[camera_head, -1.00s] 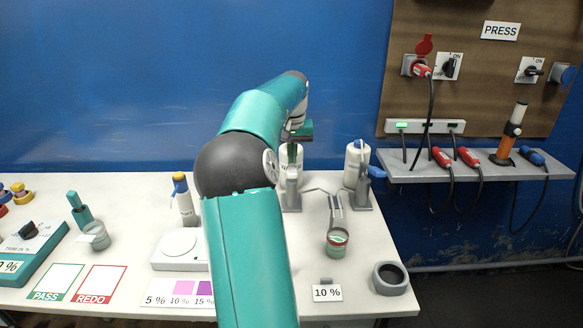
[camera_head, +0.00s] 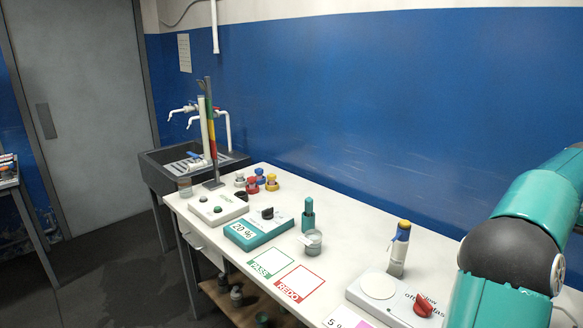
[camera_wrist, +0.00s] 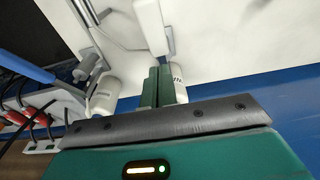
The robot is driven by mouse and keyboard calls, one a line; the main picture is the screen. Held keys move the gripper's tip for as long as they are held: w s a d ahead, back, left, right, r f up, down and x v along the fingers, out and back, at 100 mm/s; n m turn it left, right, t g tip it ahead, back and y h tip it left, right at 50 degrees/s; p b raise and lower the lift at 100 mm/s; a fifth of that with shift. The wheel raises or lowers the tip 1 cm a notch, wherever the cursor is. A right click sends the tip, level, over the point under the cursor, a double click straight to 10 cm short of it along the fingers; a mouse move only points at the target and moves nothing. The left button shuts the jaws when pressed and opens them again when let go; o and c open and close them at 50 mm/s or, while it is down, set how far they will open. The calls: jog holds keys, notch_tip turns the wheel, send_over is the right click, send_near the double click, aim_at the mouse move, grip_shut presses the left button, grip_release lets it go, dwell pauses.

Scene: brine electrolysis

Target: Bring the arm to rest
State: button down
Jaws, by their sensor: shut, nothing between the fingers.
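My arm, teal with a dark round joint, stands at the right edge of the head view. My gripper is out of that picture. In the wrist view my gripper (camera_wrist: 157,88) shows its two green fingers side by side, closed with nothing between them.
In the head view the bench (camera_head: 335,262) carries a teal meter box (camera_head: 250,238), a glass beaker (camera_head: 312,243), a dropper bottle (camera_head: 398,250) and a white stirrer plate (camera_head: 365,300). A sink (camera_head: 165,170) stands at its far end. Cables (camera_wrist: 35,112) hang left in the wrist view.

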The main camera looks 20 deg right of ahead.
jog(key=w+a+r+n+t, duration=0.1)
jog(key=w+a+n, duration=0.15)
jog(key=a, duration=0.85)
jog(key=w+a+r+n+t+y, duration=0.15)
jog(key=w+a, duration=0.25)
jog(key=a, duration=0.7)
jog(key=w+a+r+n+t+h, duration=0.1)
jog(key=w+a+r+n, duration=0.15)
jog(key=a, duration=0.75)
jog(key=s+a+f+n, duration=0.2)
jog(key=s+a+f, duration=0.1)
jog(key=a, duration=0.5)
jog(key=s+a+f+n+t, duration=0.1)
jog(key=s+a+f+n, duration=0.1)
jog(key=a, duration=0.7)
jog(key=s+a+f+n, duration=0.2)
jog(key=s+a, duration=0.3)
jog(key=a, duration=0.4)
jog(key=shift+a+f+y, duration=0.2)
jog(key=shift+f+y, duration=0.15)
jog(key=shift+f, duration=0.55)
jog(key=shift+d+t, duration=0.1)
jog(key=shift+t, duration=0.15)
